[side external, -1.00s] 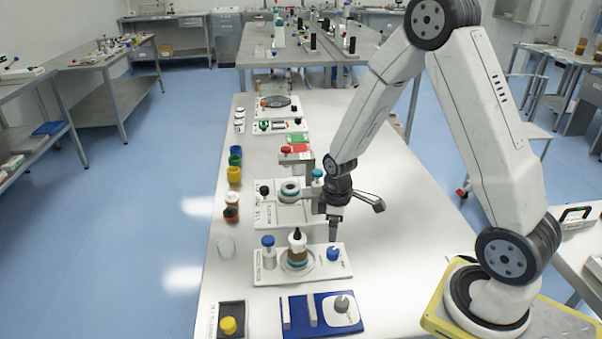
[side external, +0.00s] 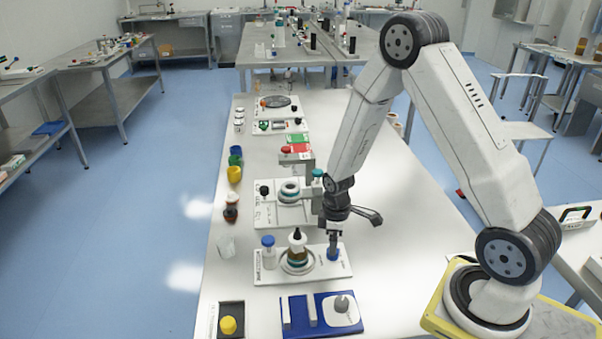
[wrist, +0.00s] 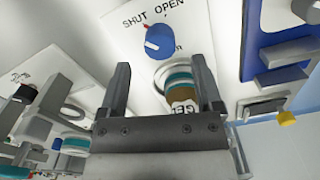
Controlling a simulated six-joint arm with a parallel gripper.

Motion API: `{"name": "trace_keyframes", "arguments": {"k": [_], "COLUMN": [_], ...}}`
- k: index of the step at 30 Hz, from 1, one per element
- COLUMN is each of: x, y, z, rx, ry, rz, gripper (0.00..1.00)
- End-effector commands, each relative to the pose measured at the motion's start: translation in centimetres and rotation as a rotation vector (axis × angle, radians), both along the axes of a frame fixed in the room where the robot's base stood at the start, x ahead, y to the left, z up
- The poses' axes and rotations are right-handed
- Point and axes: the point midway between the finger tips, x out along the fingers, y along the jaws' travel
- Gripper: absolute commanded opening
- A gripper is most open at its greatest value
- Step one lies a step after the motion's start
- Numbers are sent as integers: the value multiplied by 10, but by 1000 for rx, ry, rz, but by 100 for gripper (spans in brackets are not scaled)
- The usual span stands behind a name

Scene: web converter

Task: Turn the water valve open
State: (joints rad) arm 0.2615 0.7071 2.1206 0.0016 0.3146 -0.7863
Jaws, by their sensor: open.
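The water valve is a blue round knob (wrist: 159,43) with a white pointer mark, on a white panel printed "SHUT OPEN" (wrist: 153,14). In the wrist view a small red mark sits at its upper left. In the side view the knob (side external: 333,257) is at the right end of a white plate (side external: 335,272), partly hidden by my gripper. My gripper (side external: 333,246) points down right over the knob. In the wrist view my open fingers (wrist: 161,65) are apart, with the knob just beyond their tips. I cannot tell whether they touch it.
A brown dropper bottle (side external: 297,243) in a ring and a blue-capped vial (side external: 268,252) stand on the same plate, left of the knob. A blue rack (side external: 300,328) lies in front. A white ring device (side external: 290,190) stands behind.

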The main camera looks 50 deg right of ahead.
Motion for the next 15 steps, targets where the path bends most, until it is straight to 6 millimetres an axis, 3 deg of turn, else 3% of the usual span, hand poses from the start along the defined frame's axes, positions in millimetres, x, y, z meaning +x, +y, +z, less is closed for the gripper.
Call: {"name": "trace_keyframes", "arguments": {"k": [6,15], "x": [0,0], "y": [0,0], "z": [-22,-35], "rx": [1,0], "ry": [0,-1], "rz": [0,0], "gripper": [84,84]}}
